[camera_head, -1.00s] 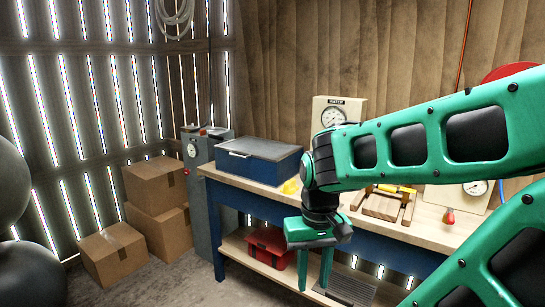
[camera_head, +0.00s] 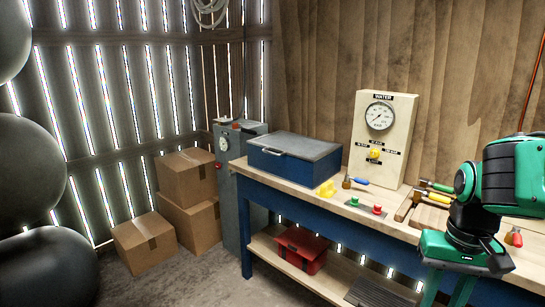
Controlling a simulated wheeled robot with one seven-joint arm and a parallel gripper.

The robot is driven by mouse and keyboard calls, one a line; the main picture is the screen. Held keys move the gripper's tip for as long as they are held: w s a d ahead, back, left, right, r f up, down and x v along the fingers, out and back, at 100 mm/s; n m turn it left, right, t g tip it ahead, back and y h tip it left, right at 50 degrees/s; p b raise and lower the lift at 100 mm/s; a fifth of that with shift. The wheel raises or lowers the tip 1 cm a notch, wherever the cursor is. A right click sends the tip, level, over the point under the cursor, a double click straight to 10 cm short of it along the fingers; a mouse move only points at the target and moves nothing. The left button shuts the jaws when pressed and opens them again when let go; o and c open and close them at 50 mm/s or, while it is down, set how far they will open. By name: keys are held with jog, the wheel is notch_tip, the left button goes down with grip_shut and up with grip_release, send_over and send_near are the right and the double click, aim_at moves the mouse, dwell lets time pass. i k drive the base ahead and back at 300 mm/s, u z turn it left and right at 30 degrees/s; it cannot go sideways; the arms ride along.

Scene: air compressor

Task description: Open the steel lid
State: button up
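A blue box with a grey steel lid (camera_head: 300,145) stands on the left end of the workbench. The lid lies flat and closed on the box. A light handle (camera_head: 272,152) shows near its front left edge. My gripper (camera_head: 448,288) hangs at the lower right, in front of the bench and well to the right of the box. Its two fingers point down with a gap between them and nothing visible in it. The fingertips run near the bottom edge of the picture.
The workbench (camera_head: 320,208) carries a yellow object (camera_head: 326,188), red and green buttons, tools and a gauge panel (camera_head: 383,135). A red case (camera_head: 301,248) sits on the lower shelf. Cardboard boxes (camera_head: 190,178) and a grey cabinet (camera_head: 232,170) stand left. Large dark tanks fill the left edge.

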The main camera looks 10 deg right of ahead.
aim_at(305, 148)
jog(key=z, duration=0.05)
jog(key=i, duration=1)
jog(key=u, duration=0.05)
